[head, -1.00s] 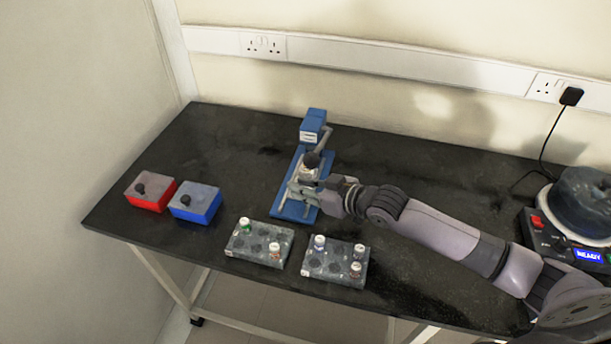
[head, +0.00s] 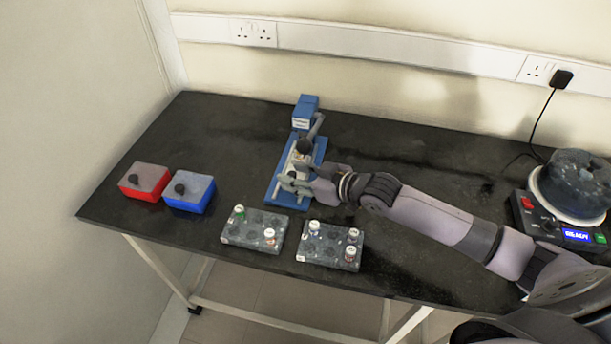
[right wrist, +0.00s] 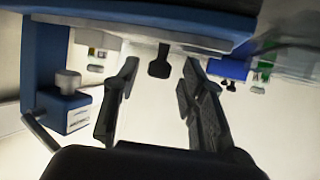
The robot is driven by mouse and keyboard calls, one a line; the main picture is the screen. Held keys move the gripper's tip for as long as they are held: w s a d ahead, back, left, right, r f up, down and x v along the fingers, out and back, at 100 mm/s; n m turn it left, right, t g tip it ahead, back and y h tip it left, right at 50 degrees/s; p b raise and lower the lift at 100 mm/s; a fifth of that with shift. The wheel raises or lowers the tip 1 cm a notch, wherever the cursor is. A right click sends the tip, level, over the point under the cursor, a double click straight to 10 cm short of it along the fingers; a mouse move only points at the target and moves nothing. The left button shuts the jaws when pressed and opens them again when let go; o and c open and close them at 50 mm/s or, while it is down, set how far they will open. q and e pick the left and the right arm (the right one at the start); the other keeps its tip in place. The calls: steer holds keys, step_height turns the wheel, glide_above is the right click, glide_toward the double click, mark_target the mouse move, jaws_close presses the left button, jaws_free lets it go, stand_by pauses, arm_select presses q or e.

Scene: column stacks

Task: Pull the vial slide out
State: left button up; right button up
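The blue vial device (head: 278,199) stands mid-table, with a blue block (head: 305,108) at its far end and a pale slide (head: 297,163) along its base. A round black knob (head: 304,146) sits above the slide. My right gripper (head: 289,183) is at the device's near end and partly hides it. In the right wrist view its two fingers (right wrist: 160,72) are spread apart. A dark tab (right wrist: 159,62) shows between them, with visible gaps on both sides. My left gripper is out of view.
Two vial racks (head: 228,241) (head: 302,258) stand near the front edge. A red box (head: 146,182) and a blue box (head: 190,193) are at left. A round-topped machine (head: 537,212) stands at right.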

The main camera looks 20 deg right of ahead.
steer(key=v, duration=1)
steer(key=shift+s+d+f, duration=0.1)
steer(key=shift+s+d, duration=0.05)
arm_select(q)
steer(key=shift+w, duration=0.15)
arm_select(e)
steer(key=shift+v, duration=0.8)
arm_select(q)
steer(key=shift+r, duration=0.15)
